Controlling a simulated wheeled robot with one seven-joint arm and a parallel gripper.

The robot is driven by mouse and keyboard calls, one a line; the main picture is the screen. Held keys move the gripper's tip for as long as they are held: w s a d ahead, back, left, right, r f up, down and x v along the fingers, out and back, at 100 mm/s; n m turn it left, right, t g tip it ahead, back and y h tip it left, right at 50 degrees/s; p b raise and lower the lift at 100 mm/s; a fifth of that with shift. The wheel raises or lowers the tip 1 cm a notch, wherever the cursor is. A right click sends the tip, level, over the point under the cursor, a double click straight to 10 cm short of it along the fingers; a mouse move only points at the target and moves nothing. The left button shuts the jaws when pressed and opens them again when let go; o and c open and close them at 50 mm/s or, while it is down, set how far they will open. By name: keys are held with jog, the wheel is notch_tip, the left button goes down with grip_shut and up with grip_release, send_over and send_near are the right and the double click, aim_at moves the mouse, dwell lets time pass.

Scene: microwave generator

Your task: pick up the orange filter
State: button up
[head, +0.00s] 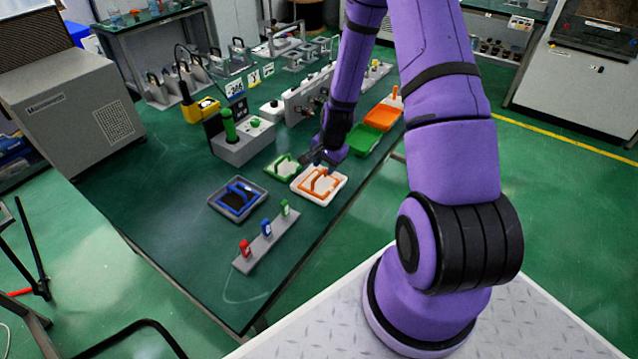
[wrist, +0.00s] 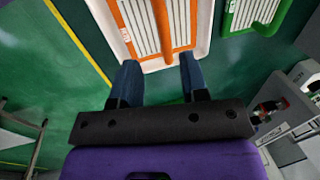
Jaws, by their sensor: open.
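The orange filter (head: 324,186) lies in a white tray near the table's right edge, an orange frame with a pale ribbed face and a raised orange handle. In the wrist view the orange filter (wrist: 128,22) fills the top middle, partly cut off by the frame edge. My gripper (wrist: 160,62) is open and empty, its two dark blue fingers pointing at the filter, with the handle lined up between them. In the head view my gripper (head: 312,157) is just beyond the filter; its fingertips are hard to make out. I cannot tell the exact gap to the handle.
A green filter (head: 286,167) sits close beside the orange one. A blue filter (head: 237,198) in a dark tray and a rack (head: 268,243) with red, blue and green pieces are nearer. Green (head: 362,141) and orange (head: 381,118) trays lie behind along the edge.

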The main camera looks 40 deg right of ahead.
aim_at(320, 173)
jog(key=shift+w+a+f, duration=0.1)
jog(key=shift+w+f, duration=0.2)
jog(key=shift+f, duration=0.55)
jog(key=shift+w+a+f, duration=0.15)
jog(key=shift+w+f, duration=0.1)
jog(key=shift+f, duration=0.6)
jog(key=shift+w+a+f, duration=0.1)
jog(key=shift+w+f, duration=0.2)
jog(key=shift+f, duration=0.55)
grip_shut()
